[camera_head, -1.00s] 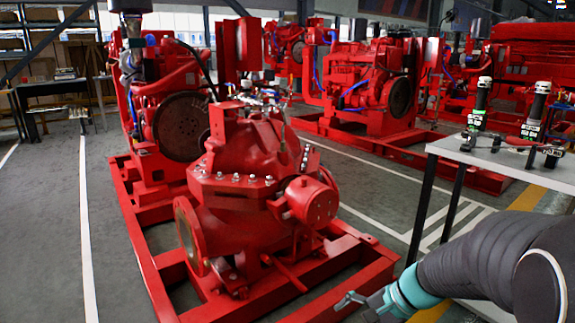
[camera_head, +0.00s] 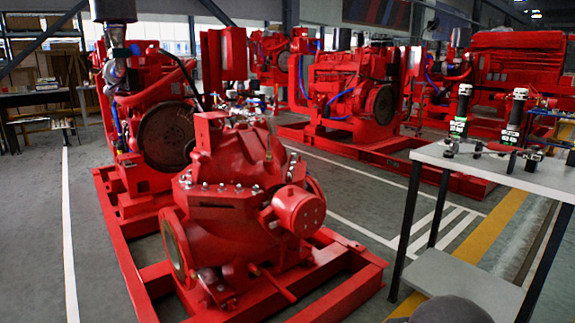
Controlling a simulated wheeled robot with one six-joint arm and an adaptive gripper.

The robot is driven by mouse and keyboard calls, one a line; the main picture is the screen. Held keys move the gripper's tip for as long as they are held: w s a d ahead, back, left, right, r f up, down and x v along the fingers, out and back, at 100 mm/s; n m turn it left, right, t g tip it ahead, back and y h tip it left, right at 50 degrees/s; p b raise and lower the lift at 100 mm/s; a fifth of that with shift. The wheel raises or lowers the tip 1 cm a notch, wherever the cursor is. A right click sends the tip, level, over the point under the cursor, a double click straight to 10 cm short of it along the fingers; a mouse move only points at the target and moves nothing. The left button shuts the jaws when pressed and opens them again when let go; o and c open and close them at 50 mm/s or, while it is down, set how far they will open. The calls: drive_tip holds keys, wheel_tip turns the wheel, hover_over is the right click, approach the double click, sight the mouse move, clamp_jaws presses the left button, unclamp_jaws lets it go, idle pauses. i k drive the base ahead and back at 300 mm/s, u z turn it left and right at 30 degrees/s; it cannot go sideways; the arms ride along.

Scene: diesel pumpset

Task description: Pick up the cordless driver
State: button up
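Two upright black tools with green bands stand on the light table (camera_head: 428,156) at the right. One tool (camera_head: 459,113) is at the table's left part and the other tool (camera_head: 515,118) is further right. A low red and black item (camera_head: 490,149) lies between them. At this size I cannot tell which of these is the cordless driver. My gripper is out of view. Only a dark rounded piece, probably of my arm, shows at the bottom edge, apart from the tools.
A red pumpset (camera_head: 235,215) on a red base frame fills the middle left. The table has dark legs and a lower shelf (camera_head: 460,283). More red engines (camera_head: 350,88) stand behind. Grey floor with white lines lies between the pumpset and the table.

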sight(465, 91)
drive_tip(key=k, duration=0.65)
drive_tip(key=z, duration=0.75)
drive_tip(key=i, duration=0.75)
drive_tip(key=z, duration=0.95)
drive_tip(key=i, duration=1)
drive_tip(key=u, duration=0.8)
drive_tip(key=i, duration=0.85)
drive_tip(key=u, duration=0.85)
